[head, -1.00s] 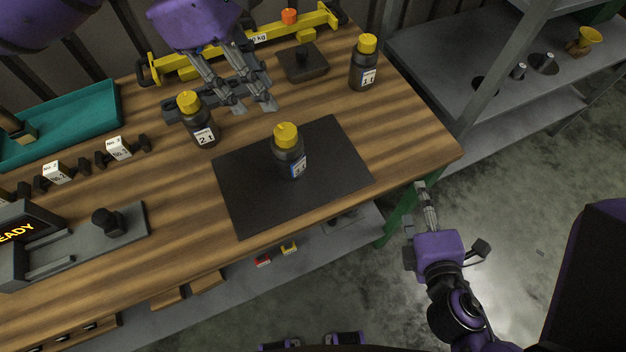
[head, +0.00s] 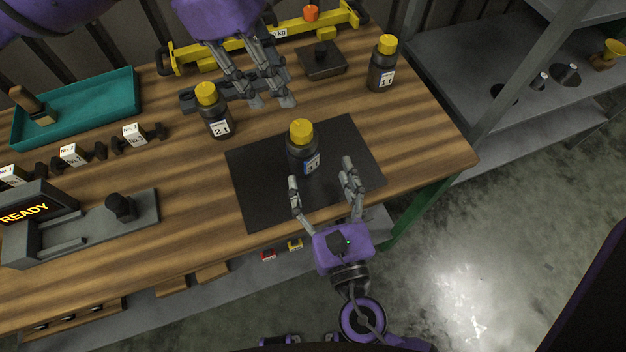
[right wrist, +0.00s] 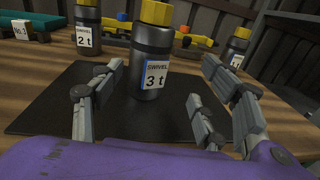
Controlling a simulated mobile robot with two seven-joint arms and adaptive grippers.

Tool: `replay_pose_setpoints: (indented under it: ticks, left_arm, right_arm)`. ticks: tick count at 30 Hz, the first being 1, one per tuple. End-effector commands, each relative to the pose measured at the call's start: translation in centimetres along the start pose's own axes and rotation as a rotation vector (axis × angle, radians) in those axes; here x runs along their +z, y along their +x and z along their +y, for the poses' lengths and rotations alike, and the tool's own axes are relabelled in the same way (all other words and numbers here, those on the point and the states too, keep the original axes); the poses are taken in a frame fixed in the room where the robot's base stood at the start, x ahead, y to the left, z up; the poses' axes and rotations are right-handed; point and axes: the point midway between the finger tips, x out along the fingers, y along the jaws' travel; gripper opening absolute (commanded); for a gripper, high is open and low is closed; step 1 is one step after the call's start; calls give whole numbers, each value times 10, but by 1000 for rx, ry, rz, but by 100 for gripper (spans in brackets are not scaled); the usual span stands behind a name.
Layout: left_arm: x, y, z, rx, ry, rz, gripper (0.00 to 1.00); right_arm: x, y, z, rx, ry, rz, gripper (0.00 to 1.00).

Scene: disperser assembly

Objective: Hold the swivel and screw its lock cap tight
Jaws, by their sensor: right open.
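The swivel (head: 303,154) is a dark bottle-shaped body with a yellow lock cap (head: 301,131), standing upright on a black mat (head: 258,194). In the right wrist view its label reads "SWIVEL 3 t" on the swivel (right wrist: 151,60), and the cap (right wrist: 156,12) is cut by the top edge. My right gripper (head: 322,174) is open and empty over the front of the mat, its fingers spread and pointing at the swivel without touching it. My left gripper (head: 273,103) is behind the swivel, fingers pointing down and apart, with nothing between them.
A similar swivel marked 2 t (head: 218,124) stands left of the mat, close to my left gripper. Another marked 1 t (head: 382,76) stands at the back right. A grey fixture reading READY (head: 30,212) and a teal tray (head: 105,103) are at left. The mat's right side is clear.

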Motion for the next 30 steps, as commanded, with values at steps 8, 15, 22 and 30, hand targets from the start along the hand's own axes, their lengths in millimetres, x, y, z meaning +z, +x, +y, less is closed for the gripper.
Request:
replay_pose_setpoints:
  ticks: [8, 15, 22, 30]
  left_arm:
    - [0, 0, 0, 0, 0, 0, 31]
    - [0, 0, 0, 0, 0, 0, 31]
    - [0, 0, 0, 0, 0, 0, 31]
    - [0, 0, 0, 0, 0, 0, 31]
  right_arm:
    - [0, 20, 16, 16, -20, -3, 68]
    - [1, 57, 17, 15, -15, -3, 68]
    - [0, 77, 17, 18, -18, -1, 68]
    - [0, 79, 17, 18, -20, -1, 68]
